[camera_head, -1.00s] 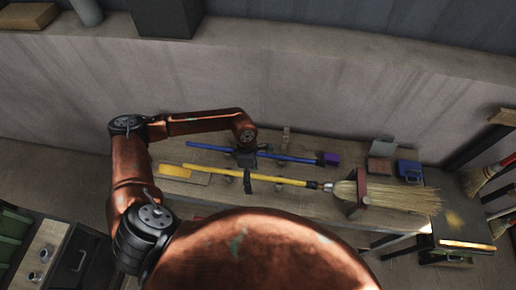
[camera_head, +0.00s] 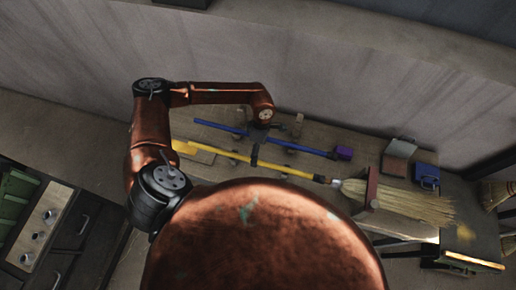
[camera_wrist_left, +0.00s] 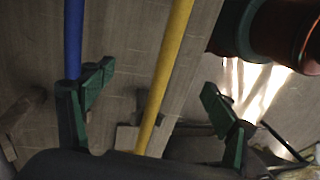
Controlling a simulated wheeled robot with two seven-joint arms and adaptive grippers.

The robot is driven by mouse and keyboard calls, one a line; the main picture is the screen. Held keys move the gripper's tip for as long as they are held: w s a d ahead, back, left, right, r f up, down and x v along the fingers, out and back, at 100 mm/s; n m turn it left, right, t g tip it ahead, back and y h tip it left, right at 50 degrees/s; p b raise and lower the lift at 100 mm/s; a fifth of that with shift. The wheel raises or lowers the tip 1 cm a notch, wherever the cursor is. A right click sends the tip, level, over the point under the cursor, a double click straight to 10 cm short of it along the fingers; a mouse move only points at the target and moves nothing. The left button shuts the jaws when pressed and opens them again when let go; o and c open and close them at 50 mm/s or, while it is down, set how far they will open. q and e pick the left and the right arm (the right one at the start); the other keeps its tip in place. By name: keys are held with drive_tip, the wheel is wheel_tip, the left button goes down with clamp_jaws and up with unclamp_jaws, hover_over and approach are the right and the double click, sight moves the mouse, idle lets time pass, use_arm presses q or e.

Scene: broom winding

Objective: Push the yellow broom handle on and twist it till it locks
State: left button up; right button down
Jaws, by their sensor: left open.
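The yellow broom handle (camera_head: 290,170) lies across the bench, its right end at the metal socket of the straw broom head (camera_head: 405,202). I cannot tell whether a gap is left there. A dark red block (camera_head: 372,187) stands at the broom head. My left gripper (camera_head: 257,148) is over the middle of the handle. In the left wrist view its green fingers (camera_wrist_left: 157,83) are open, with the yellow handle (camera_wrist_left: 168,70) running between them, not gripped. My right gripper is not in view.
A grey-brown box (camera_head: 399,150) and a blue box (camera_head: 426,176) stand at the bench's right.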

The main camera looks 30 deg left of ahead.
use_arm(q)
drive_tip(key=shift+s+f+b, duration=0.4)
drive_tip(key=shift+s+f, duration=0.25)
drive_tip(key=shift+f, duration=0.35)
drive_tip(key=shift+s+f+b, duration=0.2)
drive_tip(key=shift+f+b, duration=0.3)
drive_tip(key=shift+f, duration=0.05)
drive_tip(key=b+x, duration=0.2)
drive_tip(key=x, duration=0.1)
drive_tip(key=shift+w+f, duration=0.15)
drive_tip(key=shift+w, duration=0.05)
drive_tip(key=shift+s+f, duration=0.1)
drive_tip(key=shift+c, duration=1.2)
drive_tip(key=c, duration=1.1)
clamp_jaws()
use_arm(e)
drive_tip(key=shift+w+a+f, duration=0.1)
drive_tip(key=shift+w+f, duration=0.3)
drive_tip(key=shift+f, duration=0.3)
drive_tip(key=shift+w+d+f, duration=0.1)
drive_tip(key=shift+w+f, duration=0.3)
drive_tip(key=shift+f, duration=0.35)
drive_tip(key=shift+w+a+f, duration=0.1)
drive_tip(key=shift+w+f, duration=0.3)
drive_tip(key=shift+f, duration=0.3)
